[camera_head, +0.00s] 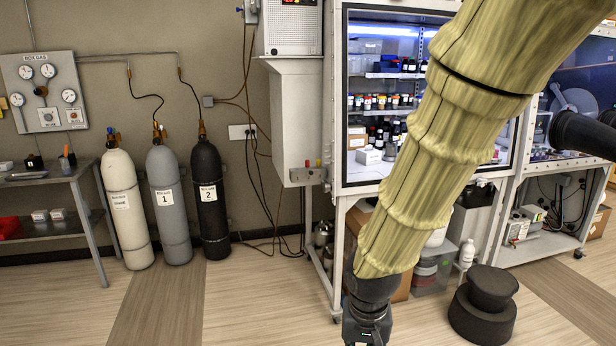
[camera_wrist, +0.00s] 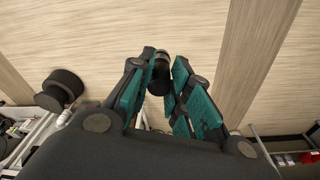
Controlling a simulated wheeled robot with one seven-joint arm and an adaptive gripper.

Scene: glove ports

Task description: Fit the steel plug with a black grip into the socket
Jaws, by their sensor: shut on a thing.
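My gripper (camera_wrist: 165,80) shows in the wrist view with its teal-padded fingers closed around a dark, round-ended piece, which I take to be the plug (camera_wrist: 160,65) by its black grip. The plug sits between the fingertips and points away over the wood floor. Its steel part cannot be made out. In the head view my sleeved arm reaches down to the lower edge, where the dark wrist shows and the fingertips are cut off. I cannot pick out the socket in either view.
A glove box cabinet (camera_head: 358,180) with bottles stands behind my arm. Gas cylinders (camera_head: 168,200) and a side table (camera_head: 85,225) stand at the left. The floor between is clear.

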